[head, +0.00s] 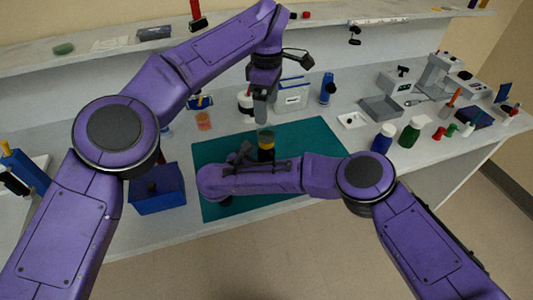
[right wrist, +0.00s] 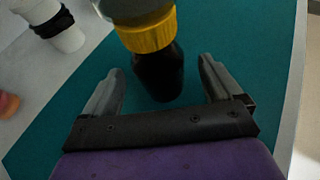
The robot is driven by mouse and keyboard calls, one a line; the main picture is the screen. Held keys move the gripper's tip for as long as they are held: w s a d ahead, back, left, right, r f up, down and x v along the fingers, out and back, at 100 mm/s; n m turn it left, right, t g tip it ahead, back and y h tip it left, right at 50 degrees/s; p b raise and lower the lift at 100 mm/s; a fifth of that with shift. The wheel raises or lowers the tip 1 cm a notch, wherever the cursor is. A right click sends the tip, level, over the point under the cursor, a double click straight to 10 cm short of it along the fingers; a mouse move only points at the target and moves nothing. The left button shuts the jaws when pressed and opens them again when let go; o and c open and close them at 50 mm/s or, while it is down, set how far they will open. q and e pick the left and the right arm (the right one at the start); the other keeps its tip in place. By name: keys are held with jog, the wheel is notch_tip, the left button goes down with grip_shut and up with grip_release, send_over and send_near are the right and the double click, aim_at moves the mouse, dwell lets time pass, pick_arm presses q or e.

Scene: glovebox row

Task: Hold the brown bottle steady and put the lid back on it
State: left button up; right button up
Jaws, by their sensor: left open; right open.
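The brown bottle (head: 266,155), almost black here, stands on the teal mat (head: 310,140). It also shows in the right wrist view (right wrist: 158,75). A yellow ribbed ring (right wrist: 148,34) sits at its top, with a grey-green part above it; I cannot tell whether this is the lid. My right gripper (right wrist: 160,66) is open, one finger on each side of the bottle with gaps visible. My left gripper (head: 261,118) is open and points down just above the bottle. Its fingertips are too small to tell whether they touch anything.
A blue box (head: 157,197) stands left of the mat. A white container with a black band (right wrist: 58,22) is behind the bottle. Blue (head: 383,138) and green (head: 409,133) bottles stand to the right, near a grey tray (head: 381,108). The right part of the mat is clear.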

pick_arm(q)
notch_tip(320, 180, down, 2)
jog(key=shift+a+b, duration=0.1)
jog(key=shift+b, duration=0.7)
pick_arm(e)
jog(key=v, duration=0.7)
jog(key=shift+f, duration=0.1)
jog(key=shift+s+a+r, duration=0.25)
jog(key=shift+s+a, duration=0.05)
jog(key=shift+s, duration=0.1)
